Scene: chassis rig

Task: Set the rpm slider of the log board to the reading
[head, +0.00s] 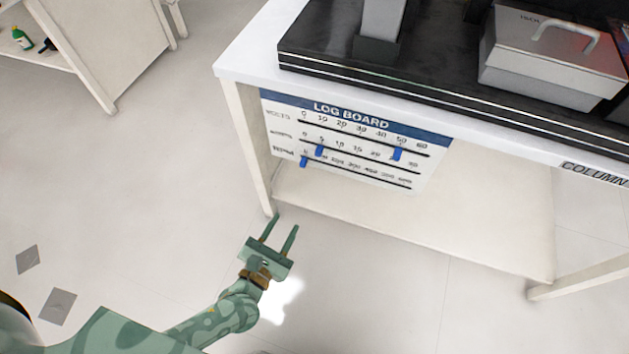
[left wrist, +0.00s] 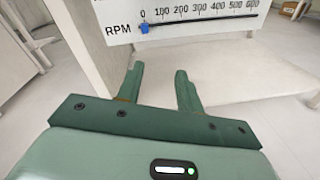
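The log board (head: 428,178) hangs on the front of the table, a white panel with a blue header and several slider scales. The bottom scale is the rpm row. Its blue slider (head: 304,161) sits at the left end, at 0; the left wrist view shows this rpm slider (left wrist: 144,28) at 0 too. The blue sliders of the upper rows (head: 397,154) and (head: 320,150) sit further right on their tracks. My left gripper (head: 279,224) is open and empty, below the board and apart from it. It also shows open in the left wrist view (left wrist: 158,75). My right gripper is not in view.
The white table (head: 238,66) carries a black base (head: 330,45) with a grey lidded box (head: 545,62). A low shelf (head: 450,235) lies under the board. A table leg (head: 250,150) stands left of the board. The floor around my left gripper is clear.

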